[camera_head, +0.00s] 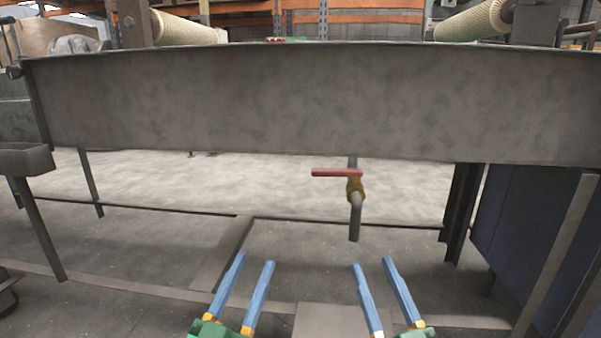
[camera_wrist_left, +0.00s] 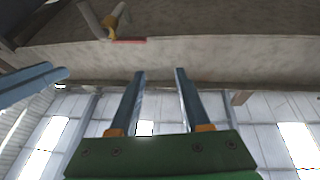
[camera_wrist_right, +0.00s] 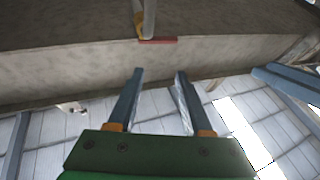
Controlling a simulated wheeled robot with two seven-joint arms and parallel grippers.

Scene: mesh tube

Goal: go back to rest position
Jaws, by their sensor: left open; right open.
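My left gripper (camera_head: 256,262) is open and empty, low in the head view, left of centre. Its two blue fingers stand apart in the left wrist view (camera_wrist_left: 160,75). My right gripper (camera_head: 373,262) is open and empty to its right, below the valve in the picture. Its spread fingers also show in the right wrist view (camera_wrist_right: 160,75). The two grippers are apart from each other, and neither touches anything that I can see.
A long grey metal tank (camera_head: 320,100) spans the view ahead. Under it hangs a brass valve (camera_head: 355,188) with a red handle (camera_head: 335,172) and a downward pipe. Metal legs (camera_head: 463,210) stand right. A dark blue panel (camera_head: 530,220) stands further right. The floor below is mostly open.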

